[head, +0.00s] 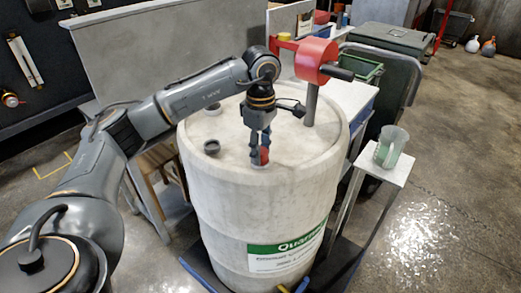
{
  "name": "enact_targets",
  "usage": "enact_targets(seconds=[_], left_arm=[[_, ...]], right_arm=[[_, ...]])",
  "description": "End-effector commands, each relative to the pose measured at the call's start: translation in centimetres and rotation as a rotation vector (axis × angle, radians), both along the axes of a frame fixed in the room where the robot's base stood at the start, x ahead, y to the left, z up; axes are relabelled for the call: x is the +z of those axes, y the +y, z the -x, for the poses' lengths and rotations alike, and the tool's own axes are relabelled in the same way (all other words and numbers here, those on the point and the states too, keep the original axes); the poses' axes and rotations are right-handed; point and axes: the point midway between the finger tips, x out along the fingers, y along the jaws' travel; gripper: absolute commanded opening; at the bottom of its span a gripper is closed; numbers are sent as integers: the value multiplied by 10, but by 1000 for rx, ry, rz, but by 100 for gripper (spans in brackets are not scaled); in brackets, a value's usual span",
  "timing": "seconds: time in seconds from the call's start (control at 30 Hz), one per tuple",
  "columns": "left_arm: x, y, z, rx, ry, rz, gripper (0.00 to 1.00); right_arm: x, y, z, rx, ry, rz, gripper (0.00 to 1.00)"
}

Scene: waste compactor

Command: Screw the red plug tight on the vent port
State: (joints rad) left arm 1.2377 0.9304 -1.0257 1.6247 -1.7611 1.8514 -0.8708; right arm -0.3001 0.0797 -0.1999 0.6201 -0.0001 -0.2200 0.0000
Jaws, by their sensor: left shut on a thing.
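The red plug (263,156) is at the tips of my left gripper (261,150), which points straight down over the near part of the white drum's top (235,128). The gripper is shut on the plug. The vent port is hidden under the plug and fingers, and I cannot tell how far the plug is seated. My right gripper is not in view.
A red drum pump (316,61) stands on the drum behind my gripper. A dark cap (211,147) sits on the drum top to the left. A clear measuring jug (390,147) stands on a small white stand (399,169) at right.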

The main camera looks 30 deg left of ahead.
Motion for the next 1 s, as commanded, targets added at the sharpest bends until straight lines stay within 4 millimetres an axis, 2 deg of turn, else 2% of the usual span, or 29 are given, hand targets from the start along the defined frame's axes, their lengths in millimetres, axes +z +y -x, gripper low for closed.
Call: enact_targets(seconds=[0.17,0.5,0.8,1.0], left_arm=[[-1,0,0,-152,0,0,0],[0,0,0,-185,0,0,0],[-1,0,0,-546,0,1,0],[0,0,0,-616,1,1,0]], right_arm=[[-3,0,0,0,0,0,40],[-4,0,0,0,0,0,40],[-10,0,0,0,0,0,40],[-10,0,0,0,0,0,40]])
